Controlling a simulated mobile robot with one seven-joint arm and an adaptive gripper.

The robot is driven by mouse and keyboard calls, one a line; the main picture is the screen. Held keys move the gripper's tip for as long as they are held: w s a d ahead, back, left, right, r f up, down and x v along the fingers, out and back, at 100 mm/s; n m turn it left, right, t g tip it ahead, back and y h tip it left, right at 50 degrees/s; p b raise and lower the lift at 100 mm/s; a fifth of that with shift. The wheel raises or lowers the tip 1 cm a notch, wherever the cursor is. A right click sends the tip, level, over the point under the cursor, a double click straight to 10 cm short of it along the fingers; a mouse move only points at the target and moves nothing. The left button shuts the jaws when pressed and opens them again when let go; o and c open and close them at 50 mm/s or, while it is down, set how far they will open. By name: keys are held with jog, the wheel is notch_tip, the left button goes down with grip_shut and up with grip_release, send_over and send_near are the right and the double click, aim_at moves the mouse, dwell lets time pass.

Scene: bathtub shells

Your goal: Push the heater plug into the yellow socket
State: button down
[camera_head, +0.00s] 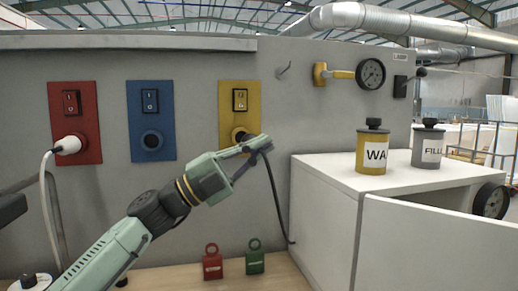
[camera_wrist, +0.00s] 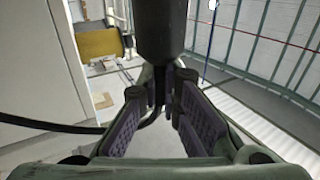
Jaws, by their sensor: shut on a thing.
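The yellow socket panel (camera_head: 238,98) is on the grey wall, with a switch above and a dark round socket (camera_head: 240,132) partly hidden behind my gripper. My gripper (camera_head: 262,143) is in front of the panel's lower right edge. It is shut on the black heater plug, whose dark body (camera_wrist: 162,30) shows above the fingers (camera_wrist: 168,100) in the wrist view. Its black cable (camera_head: 275,200) hangs from the gripper down to the right and also runs left in the wrist view (camera_wrist: 50,125). I cannot tell whether the plug touches the socket.
A red panel (camera_head: 88,100) holds a white plug (camera_head: 69,145); a blue panel (camera_head: 150,100) has an empty socket. A white cabinet (camera_head: 320,210) stands right, bearing a yellow canister (camera_head: 371,150) and a grey one (camera_head: 427,147). Red (camera_head: 212,265) and green (camera_head: 255,262) tags are below.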

jog(key=shift+f+b, duration=0.2)
jog(key=shift+b, duration=0.15)
jog(key=shift+w+a+r+p, duration=0.15)
jog(key=shift+w+p, duration=0.1)
jog(key=shift+w, duration=0.15)
jog(key=shift+w+a+r+p, duration=0.1)
jog(key=shift+w+r+p, duration=0.05)
jog(key=shift+w+p, duration=0.15)
jog(key=shift+w+a+p, duration=0.15)
jog(key=shift+w+p, duration=0.25)
jog(key=shift+w, duration=0.55)
jog(key=shift+w+a+p, duration=0.15)
jog(key=shift+w+p, duration=0.2)
jog(key=shift+w, duration=0.55)
jog(key=shift+w+f, duration=0.15)
jog(key=shift+w, duration=0.2)
jog(key=shift+w+a+p, duration=0.2)
jog(key=shift+w+p, duration=0.1)
jog(key=shift+w, duration=0.4)
jog(key=shift+w+a+p, duration=0.15)
jog(key=shift+w+p, duration=0.15)
jog(key=shift+w, duration=0.35)
jog(key=c, duration=1.7)
grip_release()
